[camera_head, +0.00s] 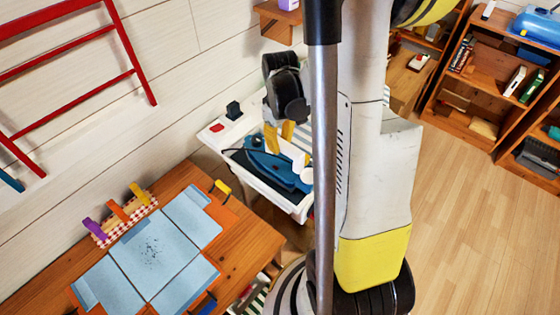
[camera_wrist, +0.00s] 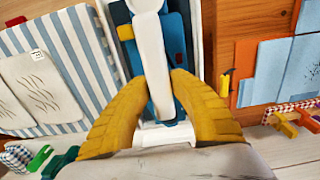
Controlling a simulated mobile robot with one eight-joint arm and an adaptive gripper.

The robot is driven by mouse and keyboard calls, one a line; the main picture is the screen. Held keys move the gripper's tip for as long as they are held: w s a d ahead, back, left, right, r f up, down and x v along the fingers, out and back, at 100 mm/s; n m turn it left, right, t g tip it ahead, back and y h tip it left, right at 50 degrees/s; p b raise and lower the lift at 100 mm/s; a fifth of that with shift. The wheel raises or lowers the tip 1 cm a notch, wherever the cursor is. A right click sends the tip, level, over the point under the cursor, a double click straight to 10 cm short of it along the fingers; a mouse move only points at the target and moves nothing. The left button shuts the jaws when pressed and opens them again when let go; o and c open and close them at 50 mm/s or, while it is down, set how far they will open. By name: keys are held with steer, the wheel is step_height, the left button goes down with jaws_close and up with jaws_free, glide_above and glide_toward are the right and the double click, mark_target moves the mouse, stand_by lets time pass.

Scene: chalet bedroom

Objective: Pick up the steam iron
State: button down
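The steam iron (camera_head: 272,168) has a blue body and white parts, over the white board on the left of my arm in the head view. In the wrist view its white handle (camera_wrist: 153,60) runs upward through the middle, with the blue body (camera_wrist: 181,55) beneath. My gripper (camera_head: 279,136) is above the iron, yellow fingers pointing down. In the wrist view the two fingertips (camera_wrist: 157,78) close in on both sides of the handle and appear to touch it. Whether the iron is resting or lifted cannot be told.
A wooden table (camera_head: 245,241) with blue sheets (camera_head: 155,250) and colored clips stands at the front left. A striped cloth (camera_wrist: 68,50) lies beside the iron in the wrist view. A red ladder (camera_head: 133,50) leans on the wall. Shelves (camera_head: 484,85) stand at the right; the floor (camera_head: 470,230) before them is clear.

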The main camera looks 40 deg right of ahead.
steer(key=shift+r, duration=0.15)
stand_by(0.3)
steer(key=shift+r+p, duration=1.05)
steer(key=shift+r, duration=1)
steer(key=shift+d+r, duration=0.15)
steer(key=shift+r, duration=0.1)
steer(key=s+d+r+p, duration=0.2)
steer(key=s+d+r, duration=0.4)
steer(key=d, duration=0.3)
steer(key=shift+s+r+p, duration=0.3)
steer(key=shift+s, duration=0.25)
